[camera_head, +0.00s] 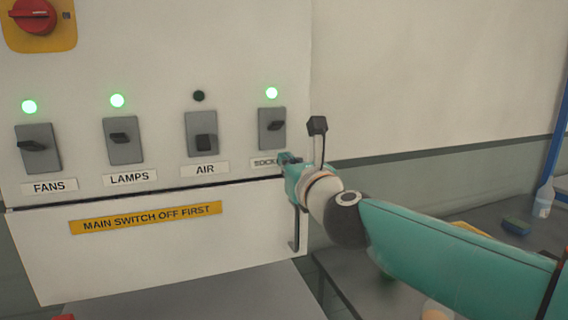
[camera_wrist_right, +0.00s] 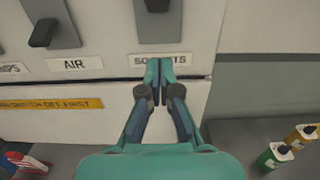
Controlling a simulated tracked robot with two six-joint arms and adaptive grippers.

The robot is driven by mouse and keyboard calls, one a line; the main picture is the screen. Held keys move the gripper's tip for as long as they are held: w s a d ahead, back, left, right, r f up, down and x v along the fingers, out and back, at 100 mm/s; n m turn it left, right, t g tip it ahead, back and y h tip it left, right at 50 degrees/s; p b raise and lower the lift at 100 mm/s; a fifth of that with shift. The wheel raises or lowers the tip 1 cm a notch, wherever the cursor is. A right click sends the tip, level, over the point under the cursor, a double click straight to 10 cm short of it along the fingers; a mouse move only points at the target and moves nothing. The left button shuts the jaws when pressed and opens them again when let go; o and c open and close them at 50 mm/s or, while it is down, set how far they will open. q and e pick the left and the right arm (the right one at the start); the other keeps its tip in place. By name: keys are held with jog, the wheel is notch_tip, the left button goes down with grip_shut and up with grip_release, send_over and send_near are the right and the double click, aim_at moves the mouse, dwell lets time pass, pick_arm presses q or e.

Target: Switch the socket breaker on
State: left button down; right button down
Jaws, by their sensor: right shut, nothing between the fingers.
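The socket breaker (camera_head: 272,130) is the grey switch at the right end of the row on the white panel (camera_head: 150,70). Its lever is up and the lamp (camera_head: 272,93) above it glows green. Its label is partly hidden by my right gripper (camera_head: 286,160), which is just below the breaker. In the right wrist view the gripper (camera_wrist_right: 160,70) has its fingers together with nothing between them, in front of the sockets label (camera_wrist_right: 143,61). The breaker's lower part (camera_wrist_right: 158,22) is above the fingertips, apart from them. My left gripper is not in view.
The fans (camera_head: 38,148) and lamps (camera_head: 123,140) breakers have green lamps lit; the air breaker (camera_head: 201,134) has a dark lamp and its lever down. A red rotary switch (camera_head: 34,16) is at top left. A table (camera_head: 370,285) with a bottle (camera_head: 544,198) stands right.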

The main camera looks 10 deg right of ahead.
jog(key=s+d+r+p, duration=0.1)
jog(key=s+r+p, duration=0.2)
jog(key=s+r, duration=0.3)
jog(key=shift+r, duration=0.55)
jog(key=shift+d, duration=0.1)
